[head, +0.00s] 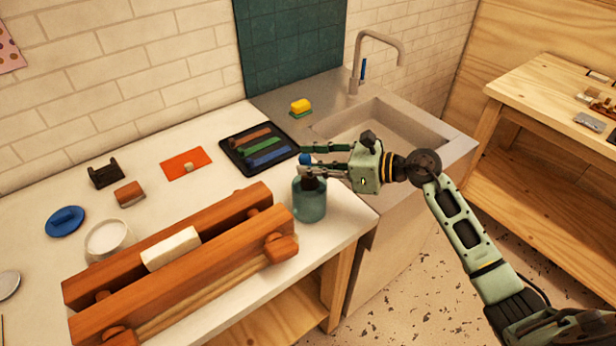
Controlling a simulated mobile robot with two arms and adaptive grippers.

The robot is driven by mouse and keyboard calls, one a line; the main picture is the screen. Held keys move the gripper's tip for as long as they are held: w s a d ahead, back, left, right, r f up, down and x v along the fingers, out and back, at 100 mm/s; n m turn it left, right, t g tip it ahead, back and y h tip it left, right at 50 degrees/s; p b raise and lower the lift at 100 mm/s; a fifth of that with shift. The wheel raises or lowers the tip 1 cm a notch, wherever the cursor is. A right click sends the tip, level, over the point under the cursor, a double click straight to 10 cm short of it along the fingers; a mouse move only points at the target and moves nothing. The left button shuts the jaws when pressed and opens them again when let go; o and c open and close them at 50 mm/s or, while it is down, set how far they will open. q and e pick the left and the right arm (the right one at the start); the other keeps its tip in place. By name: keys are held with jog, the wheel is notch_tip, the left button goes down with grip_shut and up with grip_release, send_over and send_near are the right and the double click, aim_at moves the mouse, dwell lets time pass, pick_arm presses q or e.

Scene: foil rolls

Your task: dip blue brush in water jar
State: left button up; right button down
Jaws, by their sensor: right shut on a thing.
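The water jar (310,204) is a teal, see-through jar near the right front edge of the white counter. My right gripper (312,164) comes in from the right, just above the jar's mouth. It is shut on the blue brush (306,159), whose blue end shows between and above the fingers. A dark part below the fingers is at the jar's mouth, and seems to reach into it. The fingers hide much of the brush, so I cannot tell whether its tip touches the water. My left gripper is not in view.
A large wooden vise (180,262) holding a pale block (171,248) stands left of the jar. A black tray (236,161) with coloured bars lies behind. A sink (385,130) with a tap (375,38) and a yellow-green sponge (300,107) are behind to the right.

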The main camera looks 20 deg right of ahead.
jog(key=shift+r+p, duration=1.35)
jog(key=shift+r, duration=1.25)
jog(key=shift+r, duration=0.1)
notch_tip(320, 180, up, 4)
jog(key=shift+f+p, duration=0.1)
jog(key=shift+p, duration=0.95)
